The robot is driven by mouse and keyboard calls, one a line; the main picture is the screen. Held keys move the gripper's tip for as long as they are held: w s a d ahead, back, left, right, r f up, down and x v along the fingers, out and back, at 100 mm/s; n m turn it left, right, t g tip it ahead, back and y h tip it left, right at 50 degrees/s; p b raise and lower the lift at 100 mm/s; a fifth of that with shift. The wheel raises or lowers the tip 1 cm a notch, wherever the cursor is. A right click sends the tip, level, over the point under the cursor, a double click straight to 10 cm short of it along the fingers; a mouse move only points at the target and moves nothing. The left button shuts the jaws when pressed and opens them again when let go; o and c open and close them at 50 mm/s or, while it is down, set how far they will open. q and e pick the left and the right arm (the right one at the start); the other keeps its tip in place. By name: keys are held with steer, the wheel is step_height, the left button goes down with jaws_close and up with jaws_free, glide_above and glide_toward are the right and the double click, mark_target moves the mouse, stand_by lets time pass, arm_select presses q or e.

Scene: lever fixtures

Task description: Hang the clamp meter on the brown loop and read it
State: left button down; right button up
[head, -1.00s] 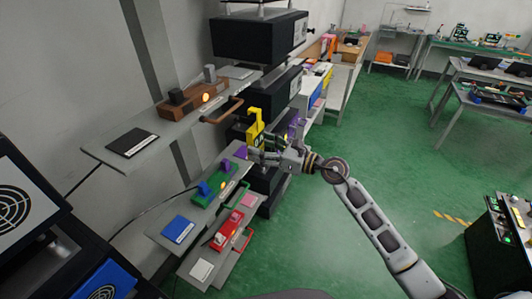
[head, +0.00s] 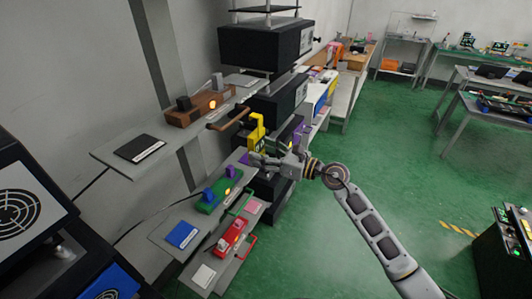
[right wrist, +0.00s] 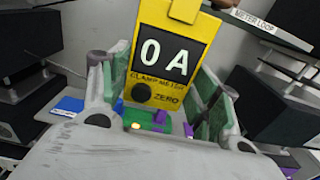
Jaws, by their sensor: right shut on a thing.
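The yellow clamp meter (head: 257,134) is upright in my right gripper (head: 262,158), beside the brown loop (head: 229,118) and to its right in the head view. In the right wrist view, the clamp meter (right wrist: 185,88) stands between the two fingers of the right gripper (right wrist: 160,85), and its display reads 0 A. The gripper is shut on its lower body. The brown loop sticks out from the front of the upper shelf. The meter appears apart from the loop, though depth is hard to judge. My left gripper is not in view.
The upper shelf (head: 110,158) carries a brown block (head: 195,108) with a lit lamp and a black plate (head: 140,147). Lower shelves hold a green fixture (head: 213,200) and a red fixture (head: 231,236) with their own loops. Black boxes (head: 262,44) stand behind.

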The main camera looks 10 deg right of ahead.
steer(key=f+x, duration=0.1)
steer(key=x, duration=0.5)
steer(key=shift+w+a, duration=0.2)
steer(key=shift+a, duration=0.05)
stand_by(0.9)
steer(key=shift+f, duration=0.15)
steer(key=o, duration=1.3)
steer(key=shift+s+d, duration=0.1)
steer(key=shift+v, duration=5.85)
steer(key=shift+m, duration=0.3)
